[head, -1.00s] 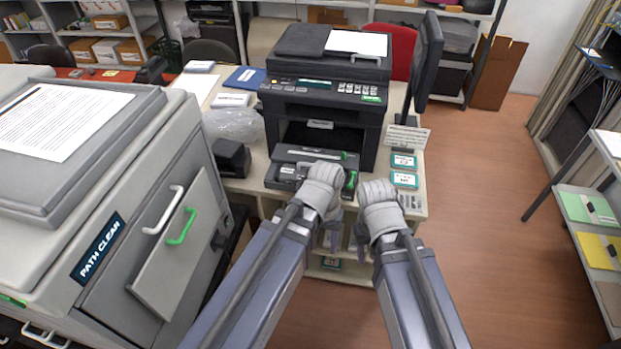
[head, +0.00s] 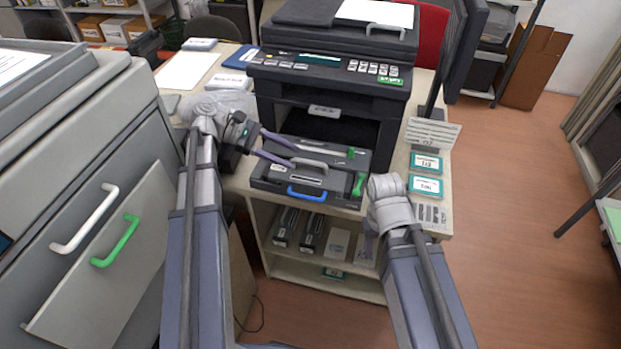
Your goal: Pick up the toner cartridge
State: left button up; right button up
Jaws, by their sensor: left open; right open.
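A dark toner cartridge unit (head: 268,172) with a grey handle, a blue handle (head: 306,193) and green parts at its right side lies in front of the black printer (head: 330,95), below its open slot. My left gripper (head: 292,154) is open, with its two fingers pointing right at the left part of the cartridge unit. I cannot tell whether they touch it. My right gripper (head: 370,240) is near the unit's front right corner, pointing down and away from the handles. Its fingers are partly hidden behind its wrist.
A grey machine (head: 100,200) with white and green handles stands close on the left. Teal-labelled boxes (head: 425,187) and a sign (head: 433,133) are at the right of the desk. More cartridges (head: 300,230) sit on the shelf below.

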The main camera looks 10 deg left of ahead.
aim_at(311, 163)
pick_arm(q)
jog(key=shift+w+a+r, duration=0.1)
jog(key=shift+w+a, duration=0.05)
jog(key=shift+a, duration=0.05)
jog(key=shift+b+x, duration=0.45)
jog(key=shift+x, duration=0.55)
jog(key=shift+d, duration=0.4)
jog(key=x, duration=0.1)
jog(key=b+x, duration=0.1)
jog(key=x, duration=0.1)
jog(key=b+x, duration=0.1)
jog(key=shift+w+f, duration=0.3)
jog(key=shift+f, duration=0.15)
jog(key=shift+w+d, duration=0.1)
jog(key=shift+d, duration=0.4)
jog(key=shift+c, duration=0.2)
grip_shut()
